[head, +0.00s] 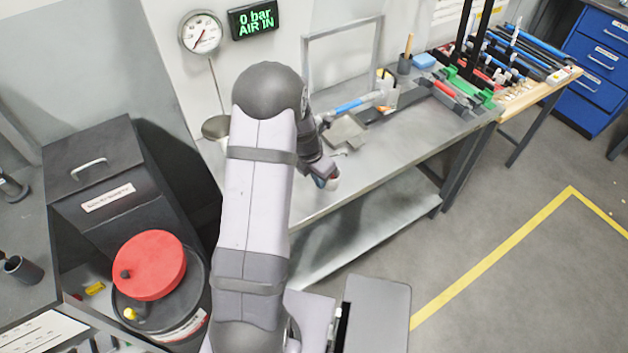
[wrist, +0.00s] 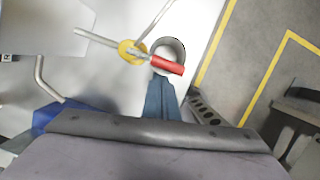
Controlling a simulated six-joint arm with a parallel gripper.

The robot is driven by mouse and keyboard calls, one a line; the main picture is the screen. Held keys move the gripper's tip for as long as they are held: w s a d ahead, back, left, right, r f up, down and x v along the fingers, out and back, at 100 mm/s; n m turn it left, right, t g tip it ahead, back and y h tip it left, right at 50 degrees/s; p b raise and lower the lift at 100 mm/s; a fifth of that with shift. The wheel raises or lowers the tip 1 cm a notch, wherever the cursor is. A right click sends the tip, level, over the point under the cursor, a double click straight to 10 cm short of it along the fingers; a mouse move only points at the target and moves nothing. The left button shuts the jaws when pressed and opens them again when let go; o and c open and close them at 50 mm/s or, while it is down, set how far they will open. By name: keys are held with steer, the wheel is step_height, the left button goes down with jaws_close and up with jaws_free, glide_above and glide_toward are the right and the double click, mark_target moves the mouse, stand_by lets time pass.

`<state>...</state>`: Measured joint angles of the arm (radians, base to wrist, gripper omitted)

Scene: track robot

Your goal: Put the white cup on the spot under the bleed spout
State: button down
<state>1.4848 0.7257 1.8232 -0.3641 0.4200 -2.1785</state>
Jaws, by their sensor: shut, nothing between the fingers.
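The white cup (wrist: 181,46) stands upright in the wrist view, its round open mouth facing the camera. A red lever (wrist: 167,65) crosses in front of its near rim. A yellow disc (wrist: 130,55) on thin metal pipework sits just left of the cup; I cannot make out the spout's end or the spot under it. My gripper (wrist: 161,82) has its blue fingers together and empty, just short of the cup in the picture. In the head view my gripper (head: 323,180) is low by the bench's front edge, with a small white shape, probably the cup, beside it (head: 332,185).
The metal bench (head: 400,150) runs to the back right, with tools, a white holder (head: 388,92) and a metal frame (head: 343,18) on it. A display (head: 253,20) reads "0 bar AIR IN" beside a gauge (head: 201,33). A red-lidded drum (head: 150,264) stands at left.

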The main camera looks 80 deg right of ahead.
steer(key=shift+s+d, duration=0.15)
steer(key=shift+d, duration=0.05)
stand_by(0.3)
steer(key=p+v, duration=0.9)
steer(key=v, duration=0.1)
stand_by(0.5)
